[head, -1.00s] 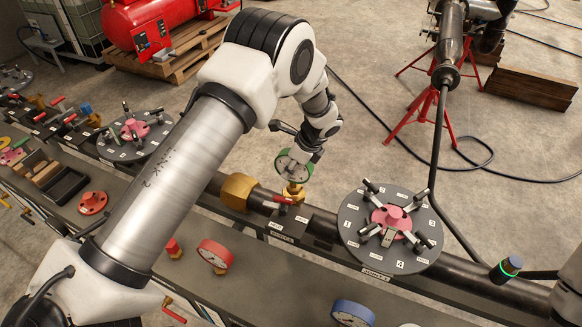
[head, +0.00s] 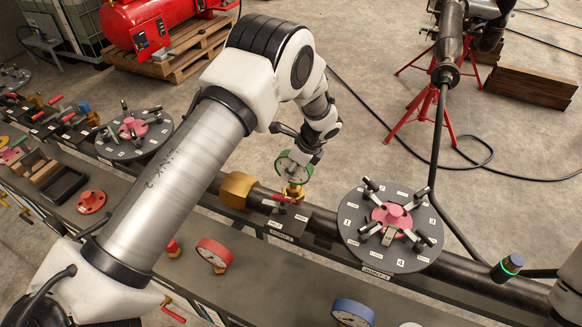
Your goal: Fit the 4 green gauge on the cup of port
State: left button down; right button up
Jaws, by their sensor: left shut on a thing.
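The green gauge (head: 293,167) has a green rim and a pale face. It is held by my left gripper (head: 301,154), which is shut on it. The gauge is just above a brass port fitting (head: 294,190) on the dark pipe, close to it or touching; I cannot tell which from this view. A red-handled valve (head: 284,199) sits on the pipe beside the fitting. My right gripper is not in view.
A round dark flange (head: 390,226) with a pink hub and several clamps stands to the right. A red gauge (head: 214,253) and a blue gauge (head: 353,313) lie on the bench. A brass collar (head: 237,190) is left of the fitting.

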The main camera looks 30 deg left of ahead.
pick_arm(q)
jog(key=shift+f, duration=0.25)
jog(key=c, duration=0.8)
grip_release()
jog(key=shift+o, duration=0.2)
jog(key=shift+r, duration=0.1)
jog(key=v, duration=1.2)
